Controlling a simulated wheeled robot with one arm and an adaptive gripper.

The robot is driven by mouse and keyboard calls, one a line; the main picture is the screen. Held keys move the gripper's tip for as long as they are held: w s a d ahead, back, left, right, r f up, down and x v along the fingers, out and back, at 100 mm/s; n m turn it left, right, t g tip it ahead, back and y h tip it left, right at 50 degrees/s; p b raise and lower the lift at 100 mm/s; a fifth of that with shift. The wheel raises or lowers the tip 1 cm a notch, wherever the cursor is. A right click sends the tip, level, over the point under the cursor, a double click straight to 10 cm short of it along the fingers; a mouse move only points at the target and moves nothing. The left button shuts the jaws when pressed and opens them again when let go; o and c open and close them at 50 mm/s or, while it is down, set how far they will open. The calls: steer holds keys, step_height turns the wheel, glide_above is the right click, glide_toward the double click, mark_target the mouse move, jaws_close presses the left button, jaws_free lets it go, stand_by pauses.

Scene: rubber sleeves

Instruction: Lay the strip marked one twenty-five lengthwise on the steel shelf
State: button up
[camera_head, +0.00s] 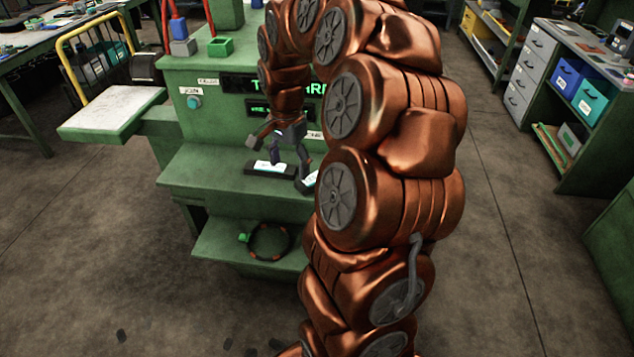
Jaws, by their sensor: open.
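A dark strip with a white label (270,168) lies on the green ledge of the machine. Part of a second labelled strip (308,182) shows to its right, partly hidden behind my arm. The labels are too small to read, so I cannot tell which is marked one twenty-five. My gripper (277,155) is open just above the first strip, with its fingers spread; I cannot tell whether they touch anything. A flat, pale-topped shelf (112,108) with a green edge sticks out at the machine's left; it is bare and may be the steel shelf.
The green machine (225,130) carries dark display panels and a teal button (194,102). A dark orange-marked ring (268,241) lies on its lower ledge. Small blue and green blocks stand on top. A yellow-framed cart (85,60) is behind the pale shelf. My arm hides the machine's right side.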

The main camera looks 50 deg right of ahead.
mark_target(314, 184)
steer(key=shift+w+d+f+m, duration=0.1)
steer(key=shift+d+f+m, duration=0.65)
steer(key=shift+d, duration=0.55)
steer(key=shift+w+d+f+m, duration=0.1)
steer(key=shift+d+f+m, duration=0.35)
steer(key=shift+d+f, duration=0.7)
steer(key=shift+w+d+f+m, duration=0.1)
steer(key=shift+d+f+m, duration=0.55)
steer(key=shift+d, duration=0.8)
steer(key=shift+d+f+p, duration=0.35)
steer(key=shift+f+p, duration=0.4)
steer(key=shift+p, duration=0.05)
steer(key=shift+w+d+f+p, duration=0.15)
steer(key=shift+f+p, duration=0.15)
steer(key=shift+f, duration=0.6)
steer(key=shift+w+d+f+p, duration=0.15)
steer(key=shift+f+p, duration=0.15)
steer(key=shift+f, duration=0.6)
steer(key=shift+s, duration=0.1)
steer(key=c, duration=1.3)
